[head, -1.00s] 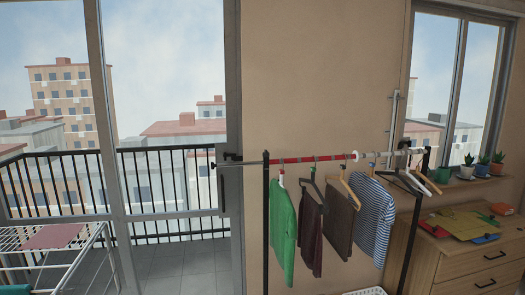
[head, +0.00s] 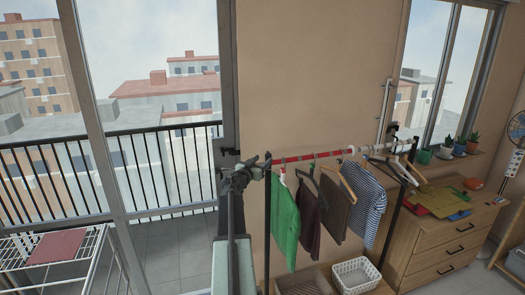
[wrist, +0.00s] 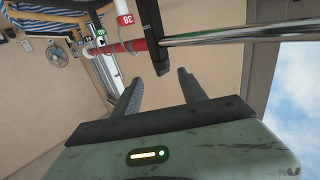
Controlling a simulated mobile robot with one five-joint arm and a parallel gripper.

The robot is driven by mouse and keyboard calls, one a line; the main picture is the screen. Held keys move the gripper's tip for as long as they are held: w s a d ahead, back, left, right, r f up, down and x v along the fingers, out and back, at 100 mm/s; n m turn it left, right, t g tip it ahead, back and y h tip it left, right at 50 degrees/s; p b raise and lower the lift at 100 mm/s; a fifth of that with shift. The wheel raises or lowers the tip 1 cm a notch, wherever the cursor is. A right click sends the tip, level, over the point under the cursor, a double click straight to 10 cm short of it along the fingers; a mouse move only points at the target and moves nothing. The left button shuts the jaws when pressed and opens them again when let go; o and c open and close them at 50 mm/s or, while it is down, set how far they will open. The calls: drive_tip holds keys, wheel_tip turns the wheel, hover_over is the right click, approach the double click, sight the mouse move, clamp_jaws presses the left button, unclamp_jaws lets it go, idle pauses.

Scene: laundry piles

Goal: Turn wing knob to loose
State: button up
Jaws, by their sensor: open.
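The clothes rack's rail has a red sleeve (head: 300,157) and, in the wrist view, a bare chrome rod (wrist: 235,30) on the other side of a black upright (wrist: 152,35). I cannot clearly make out the wing knob; the dark end of the upright carries no distinct wing shape. My gripper (wrist: 160,76) is open and empty, and the upright's end shows between and just beyond its fingertips. I cannot tell whether they touch. In the head view my gripper (head: 262,162) is at the rack's left end and covers part of it.
A green garment (head: 285,215), a brown one and a striped shirt (head: 367,200) hang close on the right. A white basket (head: 355,276) sits below. A wooden dresser (head: 450,240) stands right; the glass door and a white drying rack (head: 45,250) are left.

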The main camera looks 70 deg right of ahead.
sight(267, 156)
drive_tip(key=d, duration=0.7)
drive_tip(key=shift+s+d, duration=0.15)
drive_tip(key=shift+d, duration=0.1)
clamp_jaws()
